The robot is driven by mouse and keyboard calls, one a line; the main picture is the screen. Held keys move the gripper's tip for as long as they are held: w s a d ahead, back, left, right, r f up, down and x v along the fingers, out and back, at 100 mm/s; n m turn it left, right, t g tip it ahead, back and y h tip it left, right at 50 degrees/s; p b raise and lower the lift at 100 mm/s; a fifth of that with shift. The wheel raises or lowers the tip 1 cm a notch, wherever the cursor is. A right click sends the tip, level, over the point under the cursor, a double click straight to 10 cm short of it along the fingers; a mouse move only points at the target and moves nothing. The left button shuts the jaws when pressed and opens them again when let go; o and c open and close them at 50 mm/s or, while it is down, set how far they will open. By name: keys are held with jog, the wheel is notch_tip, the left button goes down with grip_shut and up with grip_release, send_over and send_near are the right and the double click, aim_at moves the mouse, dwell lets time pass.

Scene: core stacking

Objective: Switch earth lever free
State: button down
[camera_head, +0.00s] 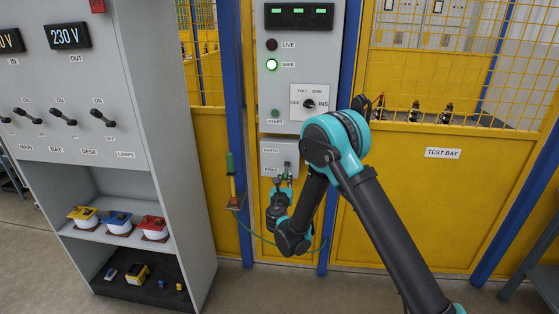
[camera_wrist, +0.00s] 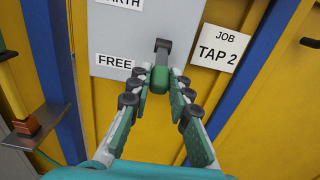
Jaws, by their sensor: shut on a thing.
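The earth lever has a dark pivot and stem (camera_wrist: 162,47) and a green knob (camera_wrist: 160,79). It sits on a grey panel (camera_head: 270,152) with the labels EARTH above and FREE below. In the wrist view the stem points down from its pivot, and the knob is beside the FREE label (camera_wrist: 115,63). My gripper (camera_wrist: 161,82) is shut on the green knob, a fingertip on each side. In the head view my gripper (camera_head: 285,178) is at the lever, covering much of it.
A JOB TAP 2 card (camera_wrist: 220,47) is right of the lever. A green and yellow rod (camera_head: 231,178) stands on a small bracket left of the panel, its green cable hanging below. The tall control box (camera_head: 299,60) above shows SAFE lit green. Yellow fencing stands behind.

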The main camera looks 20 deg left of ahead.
jog(key=shift+f, duration=0.1)
jog(key=shift+w+a+f, duration=0.1)
jog(key=shift+w+f, duration=0.1)
jog(key=shift+f, duration=0.3)
jog(key=shift+w+f, duration=0.2)
jog(key=shift+f, duration=0.3)
jog(key=shift+w+f, duration=0.25)
jog(key=shift+f, duration=0.05)
jog(key=c, duration=1.9)
grip_release()
jog(key=shift+w+f, duration=0.1)
jog(key=shift+f, duration=0.05)
jog(key=o, duration=0.6)
notch_tip(320, 180, up, 10)
jog(key=shift+r, duration=0.1)
